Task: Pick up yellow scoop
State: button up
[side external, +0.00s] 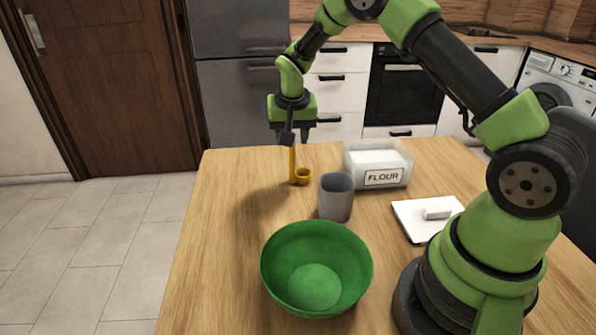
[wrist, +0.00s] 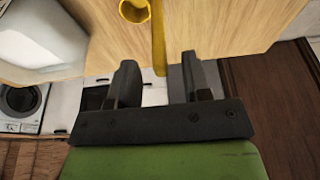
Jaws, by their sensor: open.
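The yellow scoop (side external: 302,177) is on the wooden table near its far edge, with its cup low and its handle standing upright. My gripper (side external: 295,139) is above it, pointing down, with the top of the handle at its fingertips. In the wrist view the scoop's handle (wrist: 158,42) runs into the gap between the two fingers of my open gripper (wrist: 157,72), with space on both sides. The scoop's round cup (wrist: 134,9) is cut by the top edge there.
A grey cup (side external: 336,198) stands just right of the scoop, nearer the camera. A flour container (side external: 383,178) is behind it to the right. A green bowl (side external: 316,268) is in front, and a white lid (side external: 411,216) lies at right. The table's left side is clear.

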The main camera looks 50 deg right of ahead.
jog(key=x, duration=0.3)
jog(key=shift+f, duration=0.15)
jog(key=shift+c, duration=0.4)
grip_shut()
